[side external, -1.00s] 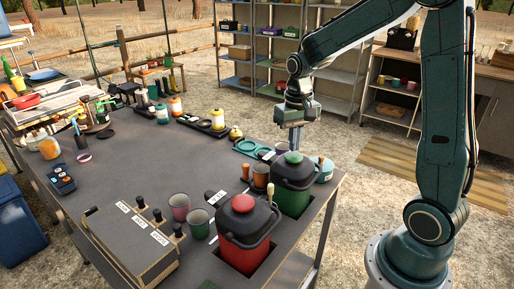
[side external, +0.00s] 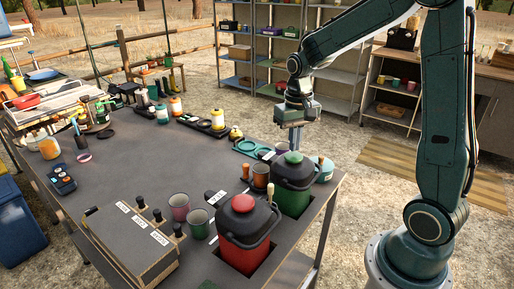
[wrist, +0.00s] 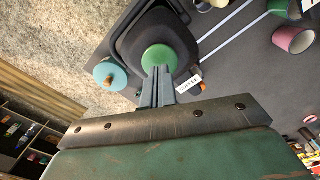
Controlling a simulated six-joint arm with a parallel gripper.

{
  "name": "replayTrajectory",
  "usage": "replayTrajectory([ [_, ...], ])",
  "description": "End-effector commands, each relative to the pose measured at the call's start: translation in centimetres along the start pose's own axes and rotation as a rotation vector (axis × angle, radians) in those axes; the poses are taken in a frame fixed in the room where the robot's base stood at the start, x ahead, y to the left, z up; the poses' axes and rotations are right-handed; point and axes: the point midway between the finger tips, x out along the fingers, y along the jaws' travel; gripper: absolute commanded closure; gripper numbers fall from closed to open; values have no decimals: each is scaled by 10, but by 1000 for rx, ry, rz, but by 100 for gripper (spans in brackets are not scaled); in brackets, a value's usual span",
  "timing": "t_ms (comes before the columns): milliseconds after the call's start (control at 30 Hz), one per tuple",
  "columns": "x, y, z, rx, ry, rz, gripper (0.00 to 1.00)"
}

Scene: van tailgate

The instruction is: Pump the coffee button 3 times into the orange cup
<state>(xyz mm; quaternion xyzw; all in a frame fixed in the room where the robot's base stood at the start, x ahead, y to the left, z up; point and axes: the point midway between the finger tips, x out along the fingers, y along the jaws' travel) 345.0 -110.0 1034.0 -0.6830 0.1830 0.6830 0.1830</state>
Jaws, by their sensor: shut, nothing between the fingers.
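The green dispenser (side external: 291,198) with a round green button (side external: 293,157) on its dark lid stands at the table's right end. In the wrist view the green button (wrist: 158,58) is right at my fingertips, and a small white label (wrist: 188,86), seemingly reading COFFEE, lies beside the dispenser. My gripper (side external: 295,149) is shut and empty, pointing down over the button; the wrist view shows its tips (wrist: 157,72) at the button's edge. I cannot tell whether they touch. An orange cup (side external: 260,177) stands left of the green dispenser, partly hidden by it.
A red dispenser (side external: 243,257) with a red button stands in front. A turquoise round container (side external: 325,170) stands close on the right. The table's middle is clear.

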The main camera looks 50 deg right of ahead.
Motion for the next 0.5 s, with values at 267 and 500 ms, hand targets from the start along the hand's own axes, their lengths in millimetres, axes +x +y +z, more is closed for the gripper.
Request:
replayTrajectory([
  [267,0,0,0,0,0,0,100],
  [500,4,0,0,0,-1,0,100],
])
